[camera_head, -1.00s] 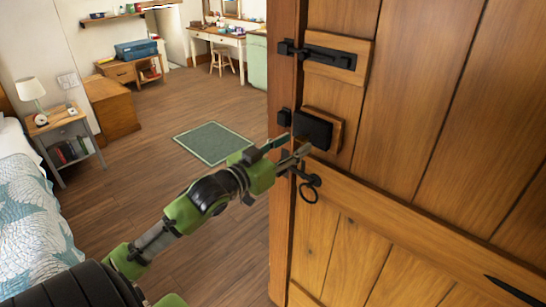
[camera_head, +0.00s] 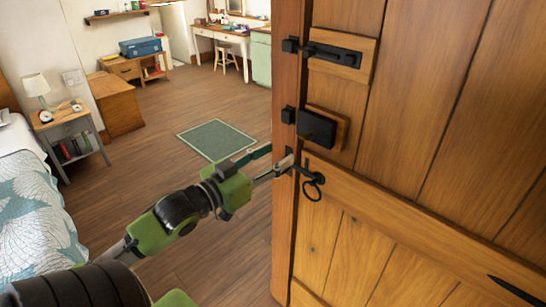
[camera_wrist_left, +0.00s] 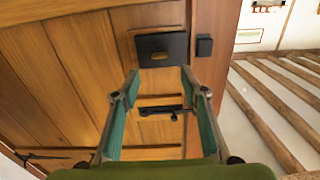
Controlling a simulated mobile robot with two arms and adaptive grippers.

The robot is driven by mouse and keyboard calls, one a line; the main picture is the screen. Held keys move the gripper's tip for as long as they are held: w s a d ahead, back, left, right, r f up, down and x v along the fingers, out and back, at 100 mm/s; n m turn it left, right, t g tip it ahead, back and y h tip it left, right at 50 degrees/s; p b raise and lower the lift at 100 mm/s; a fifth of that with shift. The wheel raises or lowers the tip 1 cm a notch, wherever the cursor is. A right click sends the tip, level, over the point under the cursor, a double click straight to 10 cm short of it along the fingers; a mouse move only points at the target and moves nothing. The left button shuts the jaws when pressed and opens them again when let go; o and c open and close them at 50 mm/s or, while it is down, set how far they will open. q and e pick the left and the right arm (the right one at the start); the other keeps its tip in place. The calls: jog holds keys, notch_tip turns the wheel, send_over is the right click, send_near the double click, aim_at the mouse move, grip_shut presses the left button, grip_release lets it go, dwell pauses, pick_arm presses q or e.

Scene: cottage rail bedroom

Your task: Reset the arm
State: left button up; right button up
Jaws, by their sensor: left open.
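My left gripper (camera_head: 276,164) is open and empty, in front of the door's left edge in the head view. Its fingertips are close to the ring-handled latch (camera_head: 313,184), just left of it; I cannot tell whether they touch. In the left wrist view the two green-padded fingers (camera_wrist_left: 158,88) stand wide apart with nothing between them but the door behind. The wooden door (camera_head: 420,110) fills the right of the head view. A black lock box (camera_head: 317,128) and a black bolt (camera_head: 335,54) sit above the latch. My right gripper is not in view.
A bed (camera_head: 35,205) and a grey nightstand (camera_head: 70,138) with a lamp are at the left. A green rug (camera_head: 214,139) lies on the open wood floor. A dresser (camera_head: 119,104), desk (camera_head: 225,35) and stool (camera_head: 226,60) stand farther back.

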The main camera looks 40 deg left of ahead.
pick_arm(q)
jog(key=shift+a+f, duration=0.1)
